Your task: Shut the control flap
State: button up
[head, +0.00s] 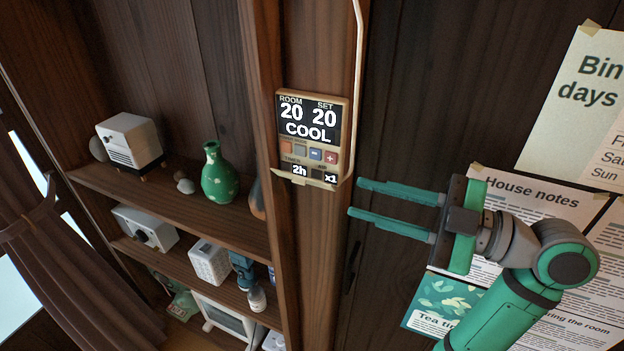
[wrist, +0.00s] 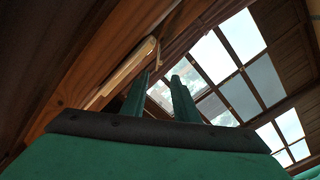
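The wall controller (head: 308,122) is a beige panel on a wooden post, its screen reading ROOM 20, SET 20, COOL. Small buttons and 2h and x1 readouts sit below the screen. The control flap (head: 302,180) appears as a thin beige ledge along the panel's lower edge, standing out from it, so it looks open. My gripper (head: 354,197) is to the right of and slightly below the panel, fingers apart and empty, pointing left at the post. In the wrist view my gripper (wrist: 162,78) shows two separate fingers beside the controller's pale edge (wrist: 128,70); the flap is unclear there.
A pale cable (head: 359,60) runs up the post from the controller. Left of the post, shelves hold a green vase (head: 218,176), a white box-like device (head: 129,140) and other small items. Paper notices (head: 520,205) hang on the wall behind my arm.

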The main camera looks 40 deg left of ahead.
aim_at(306, 182)
jog(key=x, duration=0.9)
jog(key=shift+w, duration=0.1)
jog(key=shift+x, duration=0.8)
grip_shut()
